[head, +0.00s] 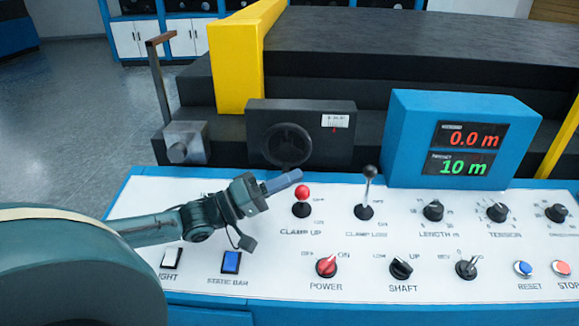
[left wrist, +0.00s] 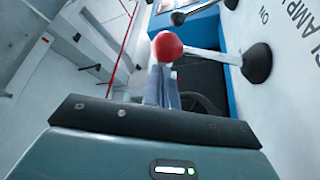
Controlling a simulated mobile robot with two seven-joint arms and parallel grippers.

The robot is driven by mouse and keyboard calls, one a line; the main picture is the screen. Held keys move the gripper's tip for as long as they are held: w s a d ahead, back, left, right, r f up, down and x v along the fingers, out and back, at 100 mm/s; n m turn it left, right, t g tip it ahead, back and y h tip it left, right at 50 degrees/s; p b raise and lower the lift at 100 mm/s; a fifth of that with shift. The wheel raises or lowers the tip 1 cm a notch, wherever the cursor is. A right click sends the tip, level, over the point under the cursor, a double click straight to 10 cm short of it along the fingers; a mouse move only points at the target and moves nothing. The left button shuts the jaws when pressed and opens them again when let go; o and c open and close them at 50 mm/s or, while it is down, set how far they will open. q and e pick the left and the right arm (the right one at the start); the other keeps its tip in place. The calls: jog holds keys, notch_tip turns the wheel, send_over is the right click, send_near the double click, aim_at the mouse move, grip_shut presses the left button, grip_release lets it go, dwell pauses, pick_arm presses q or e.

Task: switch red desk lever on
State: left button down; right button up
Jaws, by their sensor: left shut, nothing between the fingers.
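The red-knobbed desk lever (head: 302,193) stands on the white control panel above the words CLAMP UP. In the left wrist view its red ball (left wrist: 167,46) shows just beyond the fingertips, with its shaft running right to a black base. My left gripper (head: 298,174) is shut and empty, its fingertips close to the left and top of the red ball in the head view. In the left wrist view the shut fingers (left wrist: 162,75) point at the ball; I cannot tell whether they touch it. My right gripper is not in view.
A black-knobbed lever (head: 368,175) stands to the right. A red POWER knob (head: 326,266), a SHAFT knob (head: 401,268) and a blue STATIC BAR switch (head: 231,262) sit nearer. A blue display box (head: 405,140) and a black box (head: 340,150) stand behind.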

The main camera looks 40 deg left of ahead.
pick_arm(q)
jog(key=shift+s+d+f+m+h, duration=0.15)
jog(key=shift+s+m+h, duration=0.15)
jog(key=shift+m, duration=0.25)
jog(key=shift+s+d+f+m+h, duration=0.1)
jog(key=shift+s+m+h, duration=0.15)
jog(key=shift+m, duration=0.3)
jog(key=shift+r, duration=0.1)
